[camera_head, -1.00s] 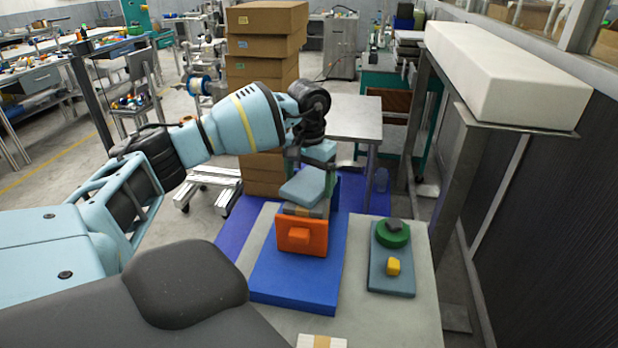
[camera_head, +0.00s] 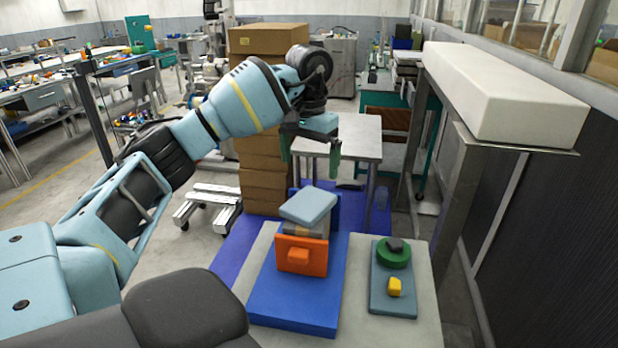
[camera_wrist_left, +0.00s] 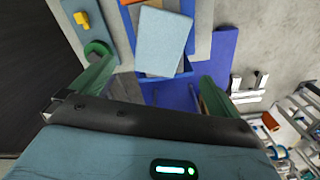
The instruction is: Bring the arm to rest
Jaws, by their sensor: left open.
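My left gripper (camera_head: 310,160) is open and empty, raised above the far end of the work table (camera_head: 425,325). Its two green fingers stand apart. In the left wrist view the open gripper (camera_wrist_left: 145,85) has a light blue block (camera_wrist_left: 163,42) beyond its fingertips, not between them. In the head view that light blue block (camera_head: 308,205) lies tilted on top of a stack on a blue board (camera_head: 290,310), behind an orange plate (camera_head: 301,256) with a knob. My right gripper is not in view.
A blue-grey board (camera_head: 392,295) carries a green ring (camera_head: 393,254) and a yellow block (camera_head: 394,287). A shelf with a long white block (camera_head: 500,90) stands at the right. Stacked brown boxes (camera_head: 268,110) stand behind my left arm. A small grey table (camera_head: 355,138) stands beyond.

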